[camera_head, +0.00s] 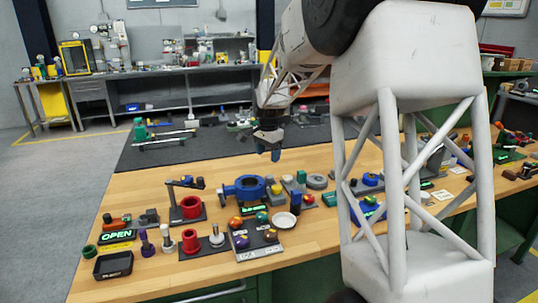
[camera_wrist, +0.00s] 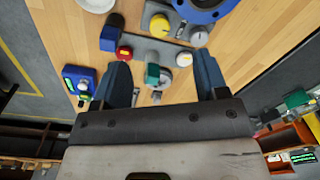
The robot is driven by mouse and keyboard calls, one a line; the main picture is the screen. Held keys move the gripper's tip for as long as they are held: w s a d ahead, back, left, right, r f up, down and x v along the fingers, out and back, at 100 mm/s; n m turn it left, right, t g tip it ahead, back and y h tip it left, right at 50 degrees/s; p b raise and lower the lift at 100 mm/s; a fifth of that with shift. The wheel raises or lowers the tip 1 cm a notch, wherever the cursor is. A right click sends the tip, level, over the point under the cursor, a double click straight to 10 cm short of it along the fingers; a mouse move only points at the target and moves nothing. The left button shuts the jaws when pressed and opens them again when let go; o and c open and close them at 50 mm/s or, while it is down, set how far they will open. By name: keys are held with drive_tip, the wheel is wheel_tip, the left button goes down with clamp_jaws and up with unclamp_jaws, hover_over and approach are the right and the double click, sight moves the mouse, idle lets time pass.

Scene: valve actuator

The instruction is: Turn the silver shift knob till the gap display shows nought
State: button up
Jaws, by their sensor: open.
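My gripper (camera_head: 275,155) hangs above the back part of the wooden bench, fingers down. In the wrist view my gripper (camera_wrist: 161,62) has its two blue fingers well apart, with nothing held. Between and below them is a grey strip with a green knob (camera_wrist: 152,74) and a small silver-grey round knob (camera_wrist: 184,59). A silver post-like knob (camera_head: 216,236) also stands on a dark plate at the front of the bench. I cannot tell which is the shift knob. A lit green display (camera_head: 255,210) sits below the blue valve ring; its text is too small to read.
A blue valve ring (camera_head: 246,188), a red cylinder (camera_head: 191,207) and a white dish (camera_head: 285,220) crowd the bench. An OPEN sign (camera_head: 116,235) glows at front left. A black tray (camera_head: 113,265) is near it. Bare wood (camera_head: 140,185) lies at back left.

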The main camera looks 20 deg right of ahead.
drive_tip(key=s+a+r+n, duration=0.2)
drive_tip(key=s+r, duration=0.3)
drive_tip(key=s, duration=0.5)
drive_tip(key=shift+s+a+n, duration=0.3)
drive_tip(key=shift+a, duration=0.2)
drive_tip(key=s+a+r+n+t, duration=0.1)
drive_tip(key=s+a+n, duration=0.1)
drive_tip(key=s, duration=0.9)
drive_tip(key=s+a+r+n, duration=0.2)
drive_tip(key=s+n, duration=0.1)
drive_tip(key=s, duration=0.7)
drive_tip(key=s+a+f+n, duration=0.1)
drive_tip(key=s+f+n, duration=0.1)
drive_tip(key=s, duration=0.7)
drive_tip(key=s+a+f+n+t, duration=0.1)
drive_tip(key=s+f+n, duration=0.1)
drive_tip(key=s, duration=0.7)
drive_tip(key=shift+s+a+f+n, duration=0.25)
drive_tip(key=shift+s+f+n, duration=0.1)
drive_tip(key=shift+f, duration=0.25)
drive_tip(key=shift+w, duration=0.1)
idle(1.2)
